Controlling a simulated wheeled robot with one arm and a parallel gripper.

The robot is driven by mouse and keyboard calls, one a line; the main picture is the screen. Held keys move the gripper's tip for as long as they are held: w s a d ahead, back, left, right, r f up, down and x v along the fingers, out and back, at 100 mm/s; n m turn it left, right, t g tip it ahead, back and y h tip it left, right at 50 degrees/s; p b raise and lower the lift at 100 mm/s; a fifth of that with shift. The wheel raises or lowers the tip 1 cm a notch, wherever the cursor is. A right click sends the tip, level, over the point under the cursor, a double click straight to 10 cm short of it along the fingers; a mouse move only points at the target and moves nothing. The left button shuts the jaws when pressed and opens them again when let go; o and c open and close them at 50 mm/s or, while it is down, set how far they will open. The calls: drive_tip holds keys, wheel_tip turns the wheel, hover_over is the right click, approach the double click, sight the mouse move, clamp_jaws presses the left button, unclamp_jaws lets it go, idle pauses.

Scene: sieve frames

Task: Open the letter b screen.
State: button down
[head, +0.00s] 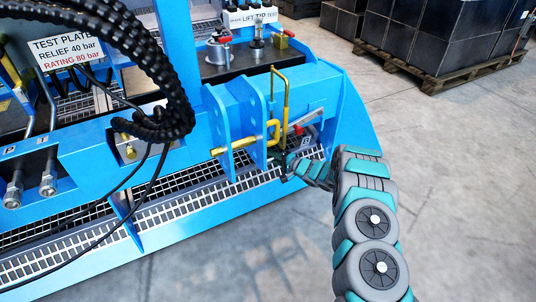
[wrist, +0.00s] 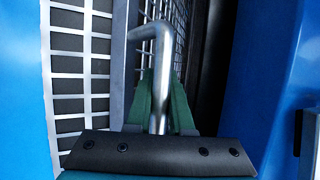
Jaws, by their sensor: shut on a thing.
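No letter b shows on any screen. Metal mesh screens line the blue machine frame; one mesh panel (head: 155,195) runs along its lower front in the head view, and mesh (wrist: 82,60) fills the left of the wrist view. My gripper (wrist: 161,95) is shut on a bent silver rod (wrist: 158,65), with a green finger on each side. The rod rises above the fingers and bends left at its top; its lower end is hidden. In the head view my gripper (head: 284,165) is small and partly hidden, low beside the blue brackets and a yellow bent pin (head: 273,130).
Black hoses (head: 150,60) hang at the left over the blue frame. A red-tipped lever (head: 299,129) is just above my gripper. Dark crates on a pallet (head: 400,60) stand at the back right. The concrete floor (head: 460,180) at the right is clear.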

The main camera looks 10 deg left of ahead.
drive_tip(key=s+d+f+p, duration=0.2)
drive_tip(key=s+d+f, duration=0.1)
drive_tip(key=s+d, duration=0.5)
drive_tip(key=s+d+f+p, duration=0.1)
drive_tip(key=s+d+f, duration=0.2)
drive_tip(key=s+d, duration=0.5)
drive_tip(key=s, duration=0.6)
drive_tip(key=shift+p, duration=0.35)
drive_tip(key=shift+s+d, duration=0.1)
drive_tip(key=c, duration=0.8)
unclamp_jaws()
drive_tip(key=v, duration=0.7)
drive_tip(key=shift+s+d, duration=0.25)
drive_tip(key=shift+d, duration=0.1)
